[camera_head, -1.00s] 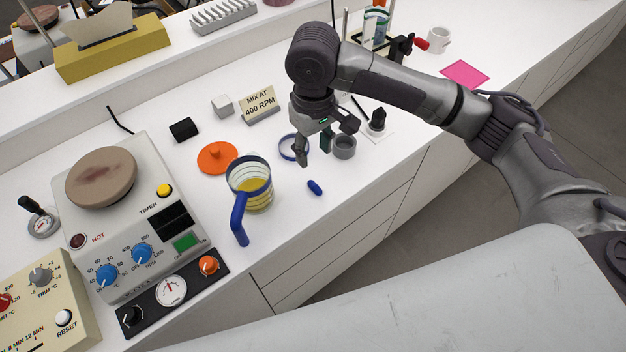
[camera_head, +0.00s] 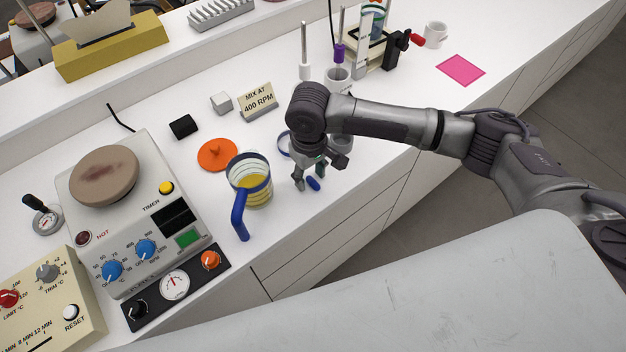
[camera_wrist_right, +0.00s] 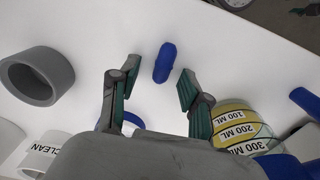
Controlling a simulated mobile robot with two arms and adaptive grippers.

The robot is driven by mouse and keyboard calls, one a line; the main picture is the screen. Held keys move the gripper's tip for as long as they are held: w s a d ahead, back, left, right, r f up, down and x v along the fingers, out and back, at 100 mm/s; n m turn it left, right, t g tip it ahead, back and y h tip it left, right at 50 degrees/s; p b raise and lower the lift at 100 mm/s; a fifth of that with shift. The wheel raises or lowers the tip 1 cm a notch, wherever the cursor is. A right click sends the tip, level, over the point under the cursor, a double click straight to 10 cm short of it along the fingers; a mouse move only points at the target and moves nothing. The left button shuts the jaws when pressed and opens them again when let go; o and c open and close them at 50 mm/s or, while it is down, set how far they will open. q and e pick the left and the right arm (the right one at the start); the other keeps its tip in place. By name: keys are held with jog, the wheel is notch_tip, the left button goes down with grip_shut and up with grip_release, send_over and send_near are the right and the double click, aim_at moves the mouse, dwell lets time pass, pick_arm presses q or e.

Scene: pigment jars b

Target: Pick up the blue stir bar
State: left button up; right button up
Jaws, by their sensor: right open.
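The blue stir bar (camera_head: 313,184) lies on the white bench near its front edge, right of the glass beaker. My right gripper (camera_head: 311,182) is over it, pointing down. In the right wrist view the stir bar (camera_wrist_right: 165,62) lies just beyond the fingertips, roughly centred between the two fingers. My right gripper (camera_wrist_right: 154,80) is open and empty there, with no finger seen touching the bar. My left gripper is not in view.
A beaker (camera_head: 252,184) of yellow liquid with a blue handle stands left of the gripper. A grey ring-shaped cup (camera_wrist_right: 38,76) shows in the wrist view. An orange lid (camera_head: 217,154) and a hotplate (camera_head: 120,215) are further left. A pink sheet (camera_head: 461,70) lies at right.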

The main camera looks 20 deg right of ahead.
jog(key=c, duration=0.8)
jog(key=shift+r, duration=0.1)
